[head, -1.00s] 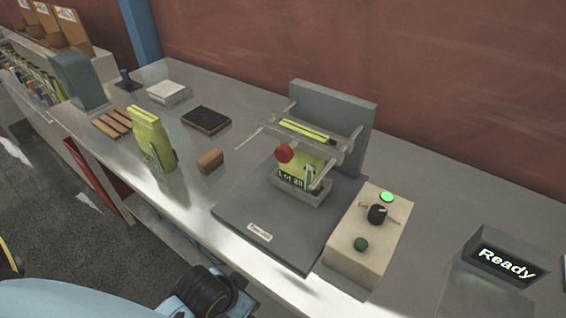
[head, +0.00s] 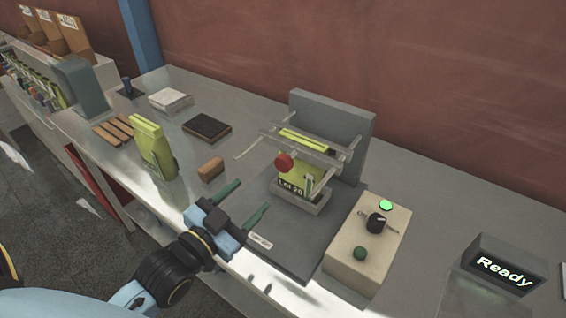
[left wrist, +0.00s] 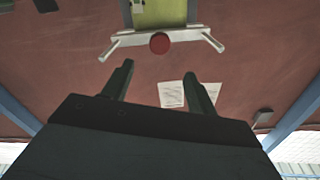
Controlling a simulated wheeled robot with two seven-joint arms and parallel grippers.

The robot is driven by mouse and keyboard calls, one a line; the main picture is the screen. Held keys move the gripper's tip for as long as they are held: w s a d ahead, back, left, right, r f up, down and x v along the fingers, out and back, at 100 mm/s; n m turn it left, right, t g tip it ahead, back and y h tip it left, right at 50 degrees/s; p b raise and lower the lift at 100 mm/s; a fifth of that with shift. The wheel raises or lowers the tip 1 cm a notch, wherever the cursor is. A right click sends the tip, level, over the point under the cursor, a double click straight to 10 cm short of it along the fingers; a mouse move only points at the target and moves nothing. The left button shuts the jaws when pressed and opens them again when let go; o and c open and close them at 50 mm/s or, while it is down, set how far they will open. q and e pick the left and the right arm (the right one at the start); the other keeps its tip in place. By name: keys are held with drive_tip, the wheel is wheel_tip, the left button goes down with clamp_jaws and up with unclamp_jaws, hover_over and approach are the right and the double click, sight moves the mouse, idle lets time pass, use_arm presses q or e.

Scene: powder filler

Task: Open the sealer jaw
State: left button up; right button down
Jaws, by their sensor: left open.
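The sealer (head: 330,120) has a grey upright back plate and a pale jaw bar (head: 325,148) with a red round knob (head: 284,163) at its front. A yellow-green bag (head: 292,182) stands in a small tray under the bar, its top showing above it; whether the jaw grips it I cannot tell. My left gripper (head: 248,197) is open and empty, in front of and below the knob, apart from it. In the left wrist view the knob (left wrist: 160,43) lies beyond the two fingertips (left wrist: 158,69), roughly centred between them. My right gripper is not in view.
A beige control box (head: 365,245) with a dial and green buttons stands right of the sealer. A "Ready" display (head: 504,268) is farther right. Another green bag (head: 153,150), a brown block (head: 210,169) and a dark pad (head: 207,126) stand left on the bench.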

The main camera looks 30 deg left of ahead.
sight(281, 166)
use_arm(q)
drive_tip(key=w, duration=0.4)
drive_tip(key=w+d+p, duration=0.1)
drive_tip(key=w, duration=0.3)
drive_tip(key=w+d, duration=0.1)
drive_tip(key=w, duration=0.4)
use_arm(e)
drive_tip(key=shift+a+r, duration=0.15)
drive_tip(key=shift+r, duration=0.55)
